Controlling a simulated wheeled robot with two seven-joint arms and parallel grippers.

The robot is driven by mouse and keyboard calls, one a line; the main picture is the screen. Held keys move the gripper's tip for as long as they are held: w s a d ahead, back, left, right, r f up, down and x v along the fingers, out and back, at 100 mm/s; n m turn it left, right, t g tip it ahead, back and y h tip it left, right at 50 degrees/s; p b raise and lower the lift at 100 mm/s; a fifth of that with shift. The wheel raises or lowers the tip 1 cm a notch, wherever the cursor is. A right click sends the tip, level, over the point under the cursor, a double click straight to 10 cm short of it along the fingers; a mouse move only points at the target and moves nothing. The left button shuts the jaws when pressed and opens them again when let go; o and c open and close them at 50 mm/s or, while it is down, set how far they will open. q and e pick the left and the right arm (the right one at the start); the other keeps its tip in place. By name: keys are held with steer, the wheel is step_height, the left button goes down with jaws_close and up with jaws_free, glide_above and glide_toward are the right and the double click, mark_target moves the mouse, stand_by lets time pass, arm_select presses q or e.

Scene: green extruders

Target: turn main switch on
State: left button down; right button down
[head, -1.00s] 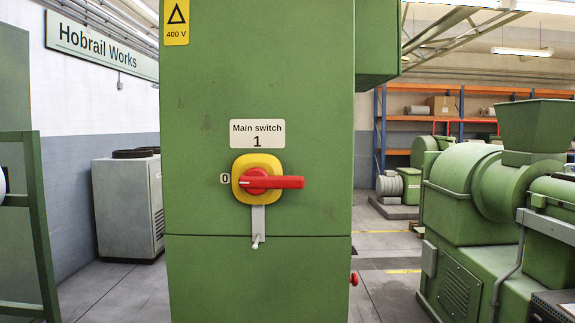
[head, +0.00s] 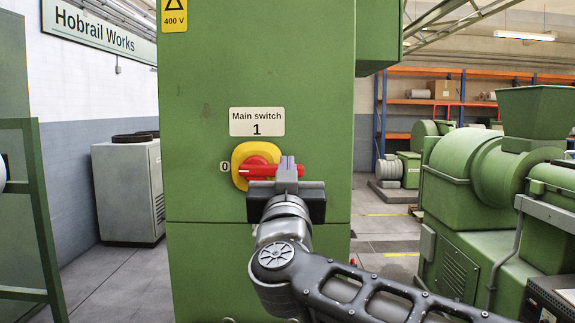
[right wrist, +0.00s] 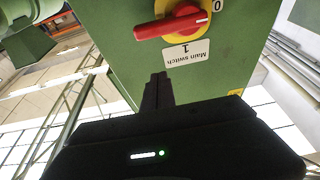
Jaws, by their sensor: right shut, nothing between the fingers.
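The main switch has a red handle (head: 258,172) on a yellow plate (head: 240,160), on the front of a green cabinet (head: 200,140). The handle lies level, pointing right; its white mark faces the 0 at its left. The label (head: 257,115) "Main switch 1" is above it. My right gripper (head: 287,165) is shut and empty, in front of the handle and covering its middle. In the right wrist view, the picture is upside down: the fingers (right wrist: 158,85) appear apart from the handle (right wrist: 168,28). The grey tab below the switch is hidden. My left gripper is not in view.
A white cabinet (head: 125,190) and a green frame (head: 45,220) stand at the left. Green extruder machines (head: 470,190) stand at the right. Orange and blue shelving (head: 420,100) is behind. Open floor (head: 385,235) shows right of the switch cabinet.

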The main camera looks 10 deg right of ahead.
step_height(320, 180, up, 4)
steer(key=p, duration=0.4)
glide_above(271, 171)
steer(key=s+d, duration=0.3)
steer(key=shift+w+a+f+b, duration=0.1)
steer(key=shift+f+b, duration=0.35)
steer(key=shift+f, duration=1.9)
steer(key=shift+f, duration=0.1)
